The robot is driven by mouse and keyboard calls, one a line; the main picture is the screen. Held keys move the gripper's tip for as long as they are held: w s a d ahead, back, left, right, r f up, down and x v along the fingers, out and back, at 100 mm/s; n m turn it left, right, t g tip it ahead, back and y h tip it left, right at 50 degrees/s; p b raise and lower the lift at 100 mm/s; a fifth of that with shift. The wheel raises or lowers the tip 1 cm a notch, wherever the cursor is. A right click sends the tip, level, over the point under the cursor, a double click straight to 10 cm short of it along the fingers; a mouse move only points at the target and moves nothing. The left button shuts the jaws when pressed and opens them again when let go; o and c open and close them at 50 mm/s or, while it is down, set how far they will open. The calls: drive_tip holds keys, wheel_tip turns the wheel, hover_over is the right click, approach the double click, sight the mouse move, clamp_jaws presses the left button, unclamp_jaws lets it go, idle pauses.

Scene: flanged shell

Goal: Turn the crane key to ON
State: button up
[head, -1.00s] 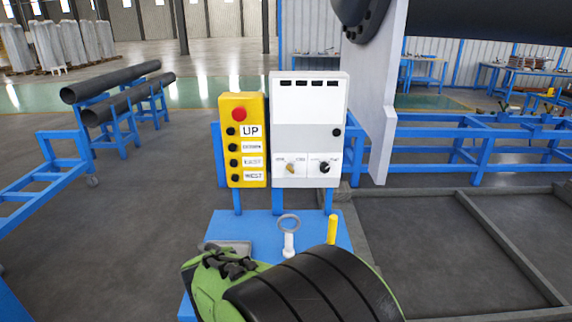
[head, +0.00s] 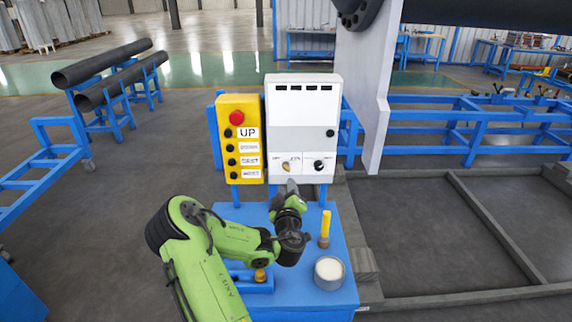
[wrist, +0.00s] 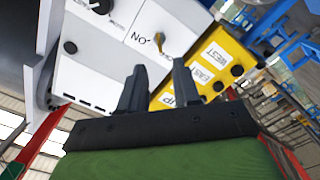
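The white control box (head: 302,118) stands upright behind the blue table. The small brass-coloured key (head: 286,166) is on its lower front, left of a black knob (head: 319,165). In the wrist view, which is rotated, the key (wrist: 160,42) stands tilted beside a label whose letters look like an upside-down ON. My gripper (head: 291,184) is just below and in front of the key. In the wrist view its two fingers (wrist: 158,66) are apart with nothing between them, pointing toward the key without visibly touching it. Exact distance is unclear.
A yellow button box (head: 240,140) with a red button adjoins the control box on the left. On the blue table (head: 305,292) stand a yellow upright piece (head: 325,230) and a round cup (head: 329,272), close to the right of my arm.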

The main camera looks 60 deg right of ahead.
sight(286, 167)
drive_tip(key=p+x, duration=0.3)
drive_tip(key=x, duration=0.6)
drive_tip(key=shift+d+p, duration=0.25)
drive_tip(key=shift+p, duration=0.05)
drive_tip(key=shift+w, duration=0.1)
clamp_jaws()
